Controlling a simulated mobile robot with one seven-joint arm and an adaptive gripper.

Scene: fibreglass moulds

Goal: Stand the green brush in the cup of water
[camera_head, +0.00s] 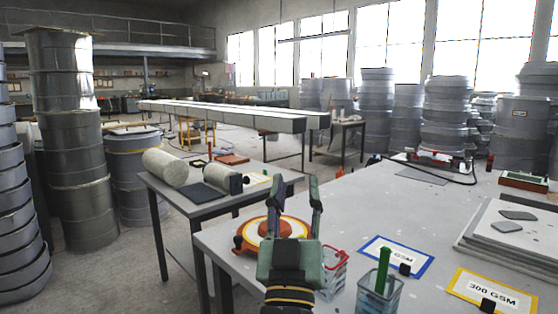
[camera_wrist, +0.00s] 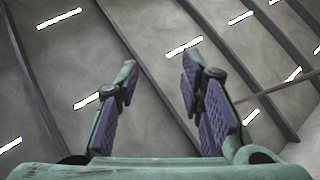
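A green brush (camera_head: 383,268) stands nearly upright in a clear, angular container (camera_head: 366,300) near the front edge of the grey table, right of my gripper; its lower end is seen only dimly. I cannot tell whether that container holds water. A second clear container (camera_head: 330,288) with a red loop-like part stands just right of my gripper, partly hidden by it. I cannot make out for certain which vessel is the cup of water. My gripper (camera_head: 297,185) is open and empty, fingers pointing up. In the wrist view its fingers (camera_wrist: 160,75) are apart with only the ceiling behind.
An orange disc-like item (camera_head: 247,237) lies behind my gripper. A blue-edged card (camera_head: 382,249) and a yellow-edged 300 GSM card (camera_head: 500,293) lie to the right, each with a dark block. Stacked pale boards (camera_head: 490,239) fill the right side. The table's middle is mostly clear.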

